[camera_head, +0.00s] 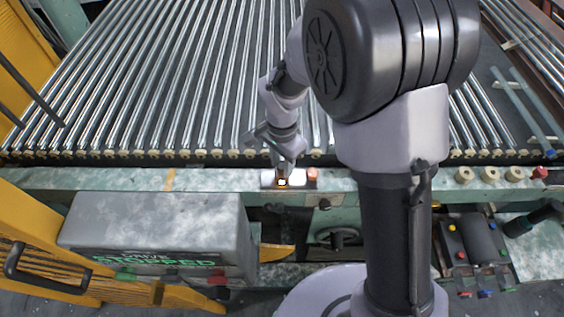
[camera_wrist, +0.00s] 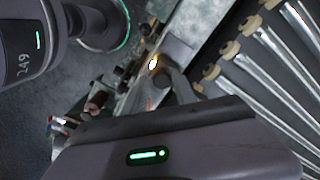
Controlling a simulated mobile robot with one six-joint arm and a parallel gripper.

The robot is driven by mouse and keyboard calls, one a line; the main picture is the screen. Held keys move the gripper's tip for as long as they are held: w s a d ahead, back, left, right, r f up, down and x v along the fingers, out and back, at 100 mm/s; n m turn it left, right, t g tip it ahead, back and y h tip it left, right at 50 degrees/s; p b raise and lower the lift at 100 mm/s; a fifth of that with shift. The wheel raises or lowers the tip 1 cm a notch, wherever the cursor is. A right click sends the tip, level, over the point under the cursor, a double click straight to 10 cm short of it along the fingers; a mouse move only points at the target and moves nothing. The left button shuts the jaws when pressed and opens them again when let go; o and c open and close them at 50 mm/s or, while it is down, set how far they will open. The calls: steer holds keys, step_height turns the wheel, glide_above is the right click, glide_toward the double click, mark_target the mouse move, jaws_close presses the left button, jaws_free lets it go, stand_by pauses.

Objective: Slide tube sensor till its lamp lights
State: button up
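The tube sensor (camera_head: 283,182) sits on the green front rail (camera_head: 218,180) of the tube conveyor, on a pale plate. A small yellow-orange glow shows on it in the head view. A bright yellow-white glow also shows on the sensor (camera_wrist: 153,64) in the wrist view. My gripper (camera_head: 282,167) reaches down to the sensor from above and behind, at or very near it. In the wrist view a grey finger of my gripper (camera_wrist: 168,72) is right beside the glow. The fingers overlap the sensor's body, so I cannot tell whether they grip it.
Long shiny tubes (camera_head: 185,75) lie side by side behind the rail. A red-orange knob (camera_head: 312,174) is just right of the sensor. Below stands a grey box (camera_head: 155,232) reading "DRIVE STOPPED". Beige rollers (camera_head: 464,175) sit on the rail at right. A yellow frame (camera_head: 40,265) is at left.

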step_height(320, 180, up, 18)
steer(key=p, duration=0.4)
steer(key=shift+f+p, duration=0.25)
steer(key=shift+p, duration=0.15)
step_height(320, 180, down, 18)
steer(key=m+p, duration=0.5)
steer(key=m, duration=1.3)
steer(key=m+p, duration=0.6)
steer(key=m, duration=1.2)
steer(key=shift+w+d+r, duration=0.1)
steer(key=shift+w+r, duration=0.05)
steer(key=shift+r, duration=0.05)
